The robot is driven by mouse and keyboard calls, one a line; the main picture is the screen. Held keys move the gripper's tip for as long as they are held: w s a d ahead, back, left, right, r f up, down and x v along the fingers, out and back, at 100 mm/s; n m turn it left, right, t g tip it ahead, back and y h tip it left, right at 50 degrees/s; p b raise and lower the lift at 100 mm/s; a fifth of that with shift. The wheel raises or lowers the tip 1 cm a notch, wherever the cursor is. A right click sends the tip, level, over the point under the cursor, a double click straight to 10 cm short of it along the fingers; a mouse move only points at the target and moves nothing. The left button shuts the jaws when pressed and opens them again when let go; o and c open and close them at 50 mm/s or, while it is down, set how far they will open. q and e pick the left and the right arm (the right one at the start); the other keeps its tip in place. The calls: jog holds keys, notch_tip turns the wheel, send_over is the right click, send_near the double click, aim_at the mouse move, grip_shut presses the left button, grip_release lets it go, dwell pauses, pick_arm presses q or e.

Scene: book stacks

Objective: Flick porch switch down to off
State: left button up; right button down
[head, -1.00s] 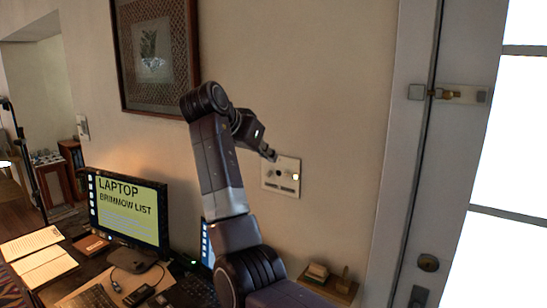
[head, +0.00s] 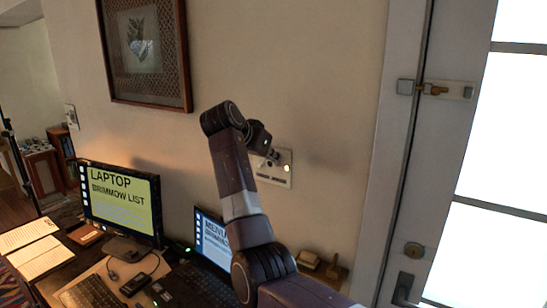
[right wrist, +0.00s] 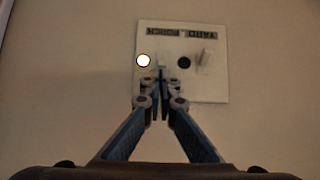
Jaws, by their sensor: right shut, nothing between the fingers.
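The pale switch plate (head: 262,179) is on the wall. It also shows in the right wrist view (right wrist: 208,88), where the lettering with the words yard and porch appears upside down. The plate has two toggles there, one at right (right wrist: 205,58) and one at left (right wrist: 162,59). A lit lamp (right wrist: 143,61) is beside the left toggle; a dark one (right wrist: 184,62) is between the toggles. My right gripper (head: 274,157) is shut and empty, its tips at the left toggle in the wrist view (right wrist: 161,78); contact is unclear. My left gripper is out of view.
A desk holds a monitor (head: 119,204), a laptop screen (head: 213,238), a keyboard (head: 88,296) and open papers (head: 33,259). A small wooden shelf (head: 325,277) is below the plate. A framed picture (head: 145,50) hangs to the left. A glazed door stands at right.

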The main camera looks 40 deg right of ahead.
jog(key=shift+a+f+h+b, duration=0.2)
jog(key=shift+h+b, duration=0.1)
jog(key=shift+b, duration=0.35)
jog(key=h+b, duration=0.1)
jog(key=b, duration=0.2)
jog(key=f+t+h+b, duration=0.1)
jog(key=h+b, duration=0.1)
jog(key=b, duration=0.2)
jog(key=a+f+h+b, duration=0.1)
jog(key=h+b, duration=0.1)
jog(key=b, duration=0.1)
jog(key=shift+s+a+t+b, duration=0.1)
jog(key=shift+s+t+b, duration=0.1)
jog(key=shift+t+b, duration=0.1)
jog(key=shift+s, duration=0.1)
